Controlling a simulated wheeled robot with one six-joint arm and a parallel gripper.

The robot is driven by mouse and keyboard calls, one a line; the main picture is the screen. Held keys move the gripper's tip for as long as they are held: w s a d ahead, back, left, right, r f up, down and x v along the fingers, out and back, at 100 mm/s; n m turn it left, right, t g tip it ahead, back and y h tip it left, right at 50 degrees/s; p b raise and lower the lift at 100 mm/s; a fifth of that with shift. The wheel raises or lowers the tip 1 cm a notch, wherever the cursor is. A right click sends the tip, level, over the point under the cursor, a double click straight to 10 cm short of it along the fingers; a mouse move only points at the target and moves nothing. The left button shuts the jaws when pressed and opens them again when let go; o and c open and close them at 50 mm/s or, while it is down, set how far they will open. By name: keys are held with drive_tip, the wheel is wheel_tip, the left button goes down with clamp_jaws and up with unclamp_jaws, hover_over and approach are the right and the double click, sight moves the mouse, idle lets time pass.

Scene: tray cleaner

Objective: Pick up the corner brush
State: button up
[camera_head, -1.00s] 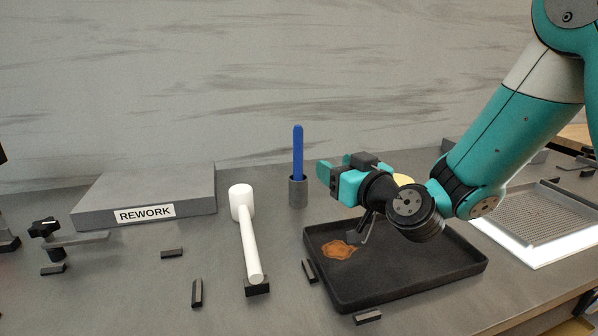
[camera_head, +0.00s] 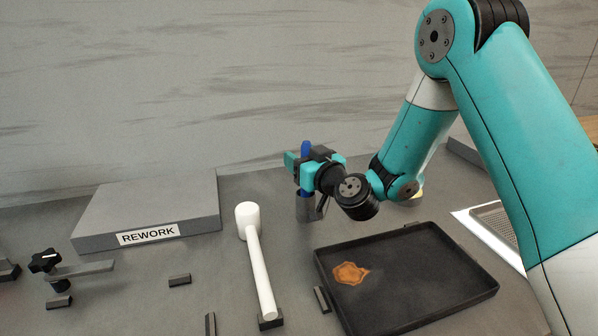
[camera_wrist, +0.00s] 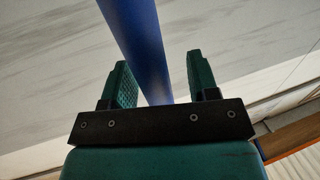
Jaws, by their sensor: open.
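A blue handle (camera_head: 306,148), which I take to be the corner brush, stands upright in a small grey cup (camera_head: 304,212) behind the dark tray. Its lower end is hidden in the cup. My gripper (camera_head: 301,163) is level with the handle, above the cup, and covers part of it. In the wrist view my gripper (camera_wrist: 161,80) is open, and the blue handle (camera_wrist: 138,40) shows between the two teal fingers. It appears closer to the left finger, with a visible gap to the right one.
The dark tray (camera_head: 430,300) with an orange-brown stain (camera_head: 350,273) lies in front of the cup. A white mallet-shaped tool (camera_head: 256,260) lies to the left, its end on a dark block (camera_head: 270,321). The grey REWORK block (camera_head: 190,205) is further left. Small dark blocks are scattered around.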

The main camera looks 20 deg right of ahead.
drive_tip(key=shift+w+a, duration=0.2)
drive_tip(key=shift+w, duration=0.1)
drive_tip(key=shift+d, duration=0.2)
drive_tip(key=shift+c, duration=0.9)
clamp_jaws()
